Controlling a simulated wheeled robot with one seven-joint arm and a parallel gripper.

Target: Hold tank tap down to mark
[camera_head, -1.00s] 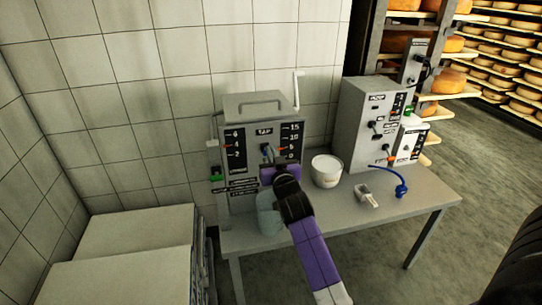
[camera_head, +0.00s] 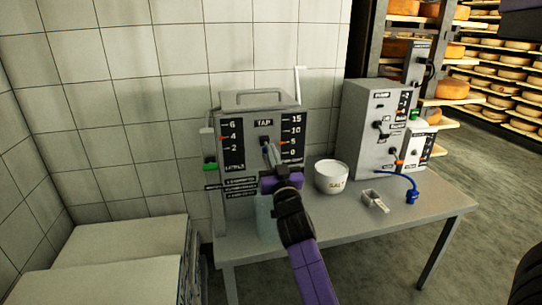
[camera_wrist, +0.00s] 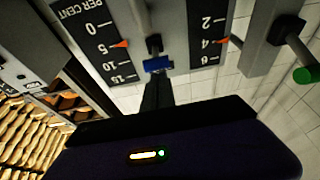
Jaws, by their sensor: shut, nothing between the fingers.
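The grey tank (camera_head: 240,122) stands on the table against the tiled wall. Its tap (camera_head: 265,141) is on the front, between two black scales. In the wrist view the tap's blue handle (camera_wrist: 158,64) is right at my fingertips; I cannot tell whether they touch. My gripper (camera_head: 271,150) is shut and empty, pointing up at the tap from below. The orange pointer on the litres scale (camera_wrist: 222,41) is near 4. A pale translucent vessel (camera_head: 264,220) stands below the tap, partly hidden by my arm.
A white salt bowl (camera_head: 331,177), a small scoop (camera_head: 375,201) and a blue hose (camera_head: 410,192) are on the table (camera_head: 345,226) to the right. A grey pump box (camera_head: 365,130) stands behind them. A green-ended lever (camera_head: 209,166) sticks out at the tank's left.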

